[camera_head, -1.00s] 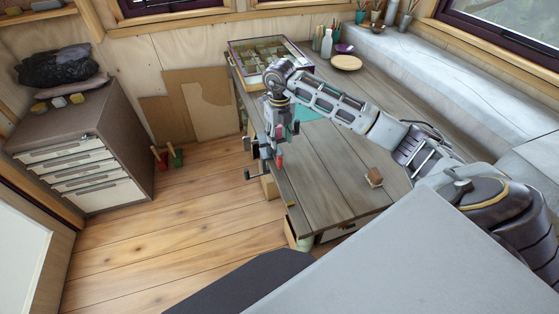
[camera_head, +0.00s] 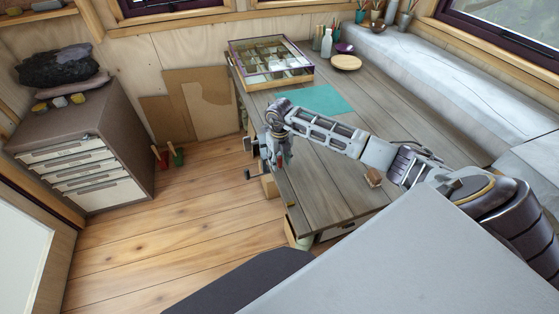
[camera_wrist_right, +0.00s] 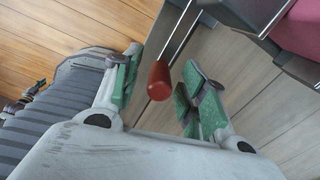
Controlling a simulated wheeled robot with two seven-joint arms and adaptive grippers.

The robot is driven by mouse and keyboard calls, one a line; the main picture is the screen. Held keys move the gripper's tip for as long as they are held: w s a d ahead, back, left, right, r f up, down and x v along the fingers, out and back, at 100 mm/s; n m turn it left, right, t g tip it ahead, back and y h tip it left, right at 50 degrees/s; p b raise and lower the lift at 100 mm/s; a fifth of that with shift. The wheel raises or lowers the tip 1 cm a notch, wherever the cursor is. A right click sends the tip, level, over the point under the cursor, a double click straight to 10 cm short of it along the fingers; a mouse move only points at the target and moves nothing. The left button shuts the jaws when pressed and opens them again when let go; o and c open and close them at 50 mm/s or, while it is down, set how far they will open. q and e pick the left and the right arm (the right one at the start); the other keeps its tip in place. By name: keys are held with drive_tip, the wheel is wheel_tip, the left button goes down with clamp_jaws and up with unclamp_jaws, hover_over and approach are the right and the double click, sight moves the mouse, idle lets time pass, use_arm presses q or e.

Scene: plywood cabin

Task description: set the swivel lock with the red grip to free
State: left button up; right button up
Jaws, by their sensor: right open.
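The red grip (camera_wrist_right: 158,82) is a short red cylinder on the end of a thin metal rod (camera_wrist_right: 178,36). In the right wrist view it lies between the two green-padded fingers of my right gripper (camera_wrist_right: 162,64), with gaps showing on both sides. The gripper is open. In the head view my right gripper (camera_head: 274,152) is low at the left edge of the workbench, and a bit of red (camera_head: 285,159) shows beside it. The rest of the lock is mostly hidden by the arm, and I cannot tell its setting. My left gripper is out of view.
A drawer cabinet (camera_head: 80,150) stands at left.

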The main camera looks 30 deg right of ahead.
drive_tip(key=shift+f, duration=0.25)
clamp_jaws()
idle(0.3)
